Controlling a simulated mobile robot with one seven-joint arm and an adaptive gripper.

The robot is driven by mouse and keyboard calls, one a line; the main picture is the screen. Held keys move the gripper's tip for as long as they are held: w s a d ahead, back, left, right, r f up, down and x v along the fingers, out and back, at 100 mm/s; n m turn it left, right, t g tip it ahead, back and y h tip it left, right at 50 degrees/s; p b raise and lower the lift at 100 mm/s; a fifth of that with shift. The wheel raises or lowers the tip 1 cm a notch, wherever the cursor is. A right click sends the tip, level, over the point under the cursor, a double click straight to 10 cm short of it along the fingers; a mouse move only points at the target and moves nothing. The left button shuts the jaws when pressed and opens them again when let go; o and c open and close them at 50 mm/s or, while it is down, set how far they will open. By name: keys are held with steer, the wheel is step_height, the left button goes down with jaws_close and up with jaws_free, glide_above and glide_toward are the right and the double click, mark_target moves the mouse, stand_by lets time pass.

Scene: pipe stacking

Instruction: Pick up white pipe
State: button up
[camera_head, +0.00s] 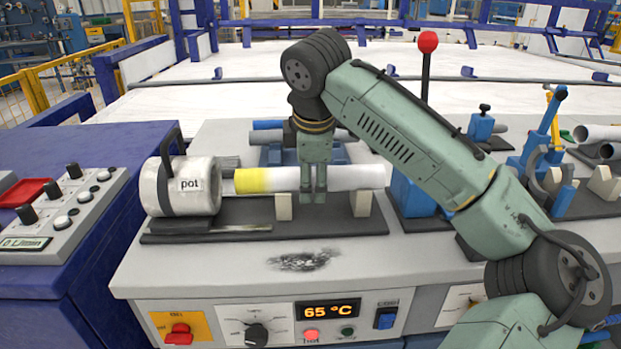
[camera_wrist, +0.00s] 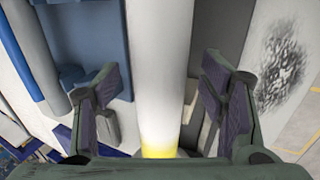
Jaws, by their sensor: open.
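The white pipe (camera_head: 352,177) lies horizontally on small light support blocks (camera_head: 284,206) on the workbench. Its left end is yellow and points into the white cylinder marked "pot" (camera_head: 184,187). My gripper (camera_head: 314,193) points down at the middle of the pipe in the head view. In the wrist view the pipe (camera_wrist: 157,70) runs between the two open fingers, with a visible gap on each side. My gripper (camera_wrist: 160,110) is open and holds nothing. The far finger is partly hidden in the head view.
A red-knobbed lever (camera_head: 428,42) and blue clamp parts (camera_head: 540,130) stand to the right. Blue fixtures (camera_head: 268,137) lie behind the pipe. A control panel showing 65 °C (camera_head: 328,311) is on the bench front. The bench top (camera_head: 220,262) in front of the pipe is clear except for a dark smudge.

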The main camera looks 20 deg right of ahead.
steer(key=shift+c, duration=0.4)
steer(key=c, duration=1.3)
steer(key=shift+o, duration=0.2)
steer(key=shift+r, duration=0.1)
